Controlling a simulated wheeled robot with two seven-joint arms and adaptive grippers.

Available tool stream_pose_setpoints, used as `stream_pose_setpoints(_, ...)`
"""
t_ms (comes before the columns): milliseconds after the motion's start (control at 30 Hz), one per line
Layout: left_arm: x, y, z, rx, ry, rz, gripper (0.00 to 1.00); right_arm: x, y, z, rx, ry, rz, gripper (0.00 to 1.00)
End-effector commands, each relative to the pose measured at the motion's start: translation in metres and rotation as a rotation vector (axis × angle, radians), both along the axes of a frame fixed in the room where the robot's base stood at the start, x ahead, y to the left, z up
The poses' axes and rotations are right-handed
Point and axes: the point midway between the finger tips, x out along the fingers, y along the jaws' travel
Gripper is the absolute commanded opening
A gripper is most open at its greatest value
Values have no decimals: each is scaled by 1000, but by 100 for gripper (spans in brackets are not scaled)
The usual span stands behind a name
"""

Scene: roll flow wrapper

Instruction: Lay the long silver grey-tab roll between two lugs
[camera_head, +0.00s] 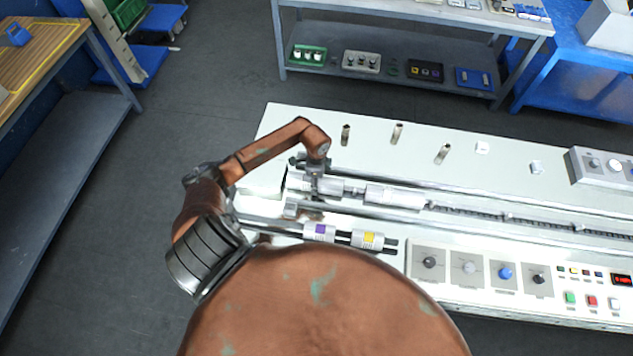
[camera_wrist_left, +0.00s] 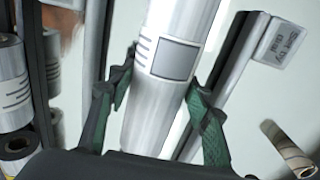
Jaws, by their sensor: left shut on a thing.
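The long silver roll with a square grey tab (camera_wrist_left: 160,75) runs lengthwise between the two green-lined fingers of my left gripper (camera_wrist_left: 155,110) in the left wrist view. The fingers are shut on its sides. In the head view my left gripper (camera_head: 314,186) points down over the left end of the machine, and the wrist hides much of the roll (camera_head: 331,187). A lugged chain track (camera_head: 480,213) runs to the right along the machine. I cannot make out single lugs clearly. My right gripper is not in view.
A silver block-like part (camera_head: 395,196) sits over the track. A control panel (camera_head: 470,270) fills the front right.

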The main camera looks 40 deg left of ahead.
Motion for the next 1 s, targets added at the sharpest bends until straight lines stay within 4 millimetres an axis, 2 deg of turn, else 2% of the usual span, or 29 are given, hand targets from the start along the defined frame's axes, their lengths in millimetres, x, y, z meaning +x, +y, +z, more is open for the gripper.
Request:
stream_pose_setpoints(67, 1, 0, 1, -1, -3, 0, 49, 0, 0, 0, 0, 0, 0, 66)
stream_pose_setpoints(300, 0, 0, 0, 0, -1, 0, 66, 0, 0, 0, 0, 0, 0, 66)
stream_pose_setpoints(667, 0, 0, 4, 0, 1, 0, 66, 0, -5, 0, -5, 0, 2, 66)
stream_pose_setpoints(767, 1, 0, 16, 1, -2, -2, 66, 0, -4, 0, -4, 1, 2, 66)
stream_pose_setpoints(1000, 1, 1, 66, 2, -4, -2, 66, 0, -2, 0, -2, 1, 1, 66)
